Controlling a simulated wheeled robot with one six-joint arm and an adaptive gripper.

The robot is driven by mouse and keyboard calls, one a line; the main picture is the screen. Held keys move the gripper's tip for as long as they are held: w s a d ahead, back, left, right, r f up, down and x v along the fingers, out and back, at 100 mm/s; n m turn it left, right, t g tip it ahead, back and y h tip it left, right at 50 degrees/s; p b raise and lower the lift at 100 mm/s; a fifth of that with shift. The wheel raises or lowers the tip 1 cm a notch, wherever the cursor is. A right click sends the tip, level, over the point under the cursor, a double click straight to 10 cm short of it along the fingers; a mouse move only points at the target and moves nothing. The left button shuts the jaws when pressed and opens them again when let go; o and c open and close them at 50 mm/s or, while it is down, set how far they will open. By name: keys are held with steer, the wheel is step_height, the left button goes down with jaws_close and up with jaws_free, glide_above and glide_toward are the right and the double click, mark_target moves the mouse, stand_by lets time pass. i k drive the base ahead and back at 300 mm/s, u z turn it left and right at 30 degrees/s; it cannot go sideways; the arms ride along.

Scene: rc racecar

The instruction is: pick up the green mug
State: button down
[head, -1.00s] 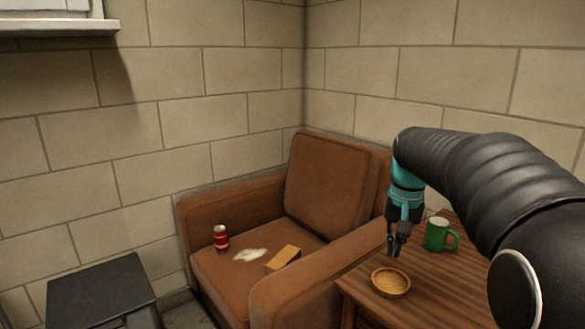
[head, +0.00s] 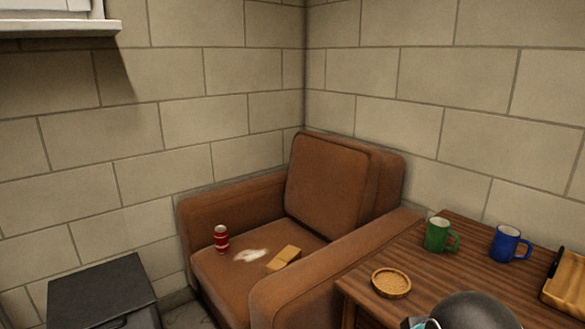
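The green mug (head: 437,235) stands upright on the wooden table (head: 452,272), near its back left corner, with its handle to the right. Nothing touches it. My arm shows only as a dark rounded part at the bottom edge of the head view, in front of the table. My gripper's fingers are out of the frame, so its opening and contents are hidden.
A blue mug (head: 507,243) stands right of the green mug. A round wooden bowl (head: 391,283) sits at the table's left edge. A wooden tray (head: 568,288) is at the right. The brown armchair (head: 318,185) holds a red can (head: 221,238) and a tan block (head: 284,258).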

mark_target(438, 232)
steer(key=z, duration=3.6)
steer(key=k, duration=1.6)
steer(key=u, duration=1.85)
steer(key=i, duration=0.5)
steer(key=u, duration=0.05)
